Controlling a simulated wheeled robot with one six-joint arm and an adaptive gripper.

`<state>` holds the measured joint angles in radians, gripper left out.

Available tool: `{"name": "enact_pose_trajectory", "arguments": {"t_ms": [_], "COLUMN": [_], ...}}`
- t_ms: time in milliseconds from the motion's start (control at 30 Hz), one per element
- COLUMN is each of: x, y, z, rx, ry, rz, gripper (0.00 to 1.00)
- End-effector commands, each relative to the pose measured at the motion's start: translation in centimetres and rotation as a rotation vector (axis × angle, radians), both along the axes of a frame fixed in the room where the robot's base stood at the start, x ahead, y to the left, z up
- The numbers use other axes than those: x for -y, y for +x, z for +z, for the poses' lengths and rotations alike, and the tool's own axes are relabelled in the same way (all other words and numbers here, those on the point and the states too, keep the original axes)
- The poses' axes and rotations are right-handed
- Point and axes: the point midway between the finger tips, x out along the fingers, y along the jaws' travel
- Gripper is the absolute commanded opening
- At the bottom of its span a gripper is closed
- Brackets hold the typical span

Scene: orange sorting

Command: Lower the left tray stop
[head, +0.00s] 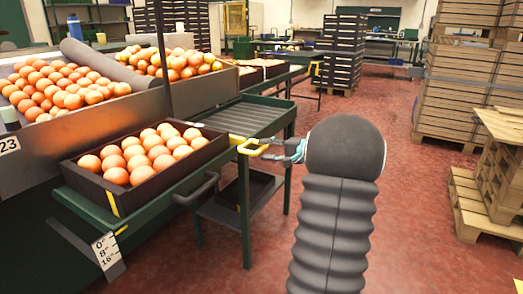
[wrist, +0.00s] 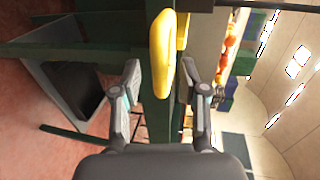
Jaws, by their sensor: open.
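A yellow loop handle (head: 252,148) sticks out from the edge of the green roller table, beyond the dark tray of oranges. I take it for the tray stop's handle; no label shows which stop it is. My gripper (head: 277,150) is at the handle's right end. In the wrist view the handle (wrist: 163,50) lies between the two spread fingers of my gripper (wrist: 165,80), with gaps on both sides. I see no clear contact. The dark tray (head: 112,200) full of oranges rests on the table to the left of the handle.
A black handle (head: 197,190) is on the table's near side. Heaped oranges (head: 65,85) fill a bin behind. Wooden crates (head: 465,95) and pallets (head: 480,208) stand at right. The red floor (head: 405,150) between is clear.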

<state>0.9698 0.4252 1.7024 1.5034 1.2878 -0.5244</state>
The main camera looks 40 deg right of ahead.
Motion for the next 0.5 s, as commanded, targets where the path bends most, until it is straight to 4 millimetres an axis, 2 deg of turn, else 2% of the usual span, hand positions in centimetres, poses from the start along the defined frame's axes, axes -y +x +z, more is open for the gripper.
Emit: {"name": "enact_pose_trajectory", "arguments": {"t_ms": [200, 500], "x": [-0.8, -0.9], "y": [1.8, 2.1], "z": [-0.4, -0.5], "rx": [0.000, 0.000], "ry": [0.001, 0.000], "rz": [0.001, 0.000], "gripper": [0.43, 0.43]}}
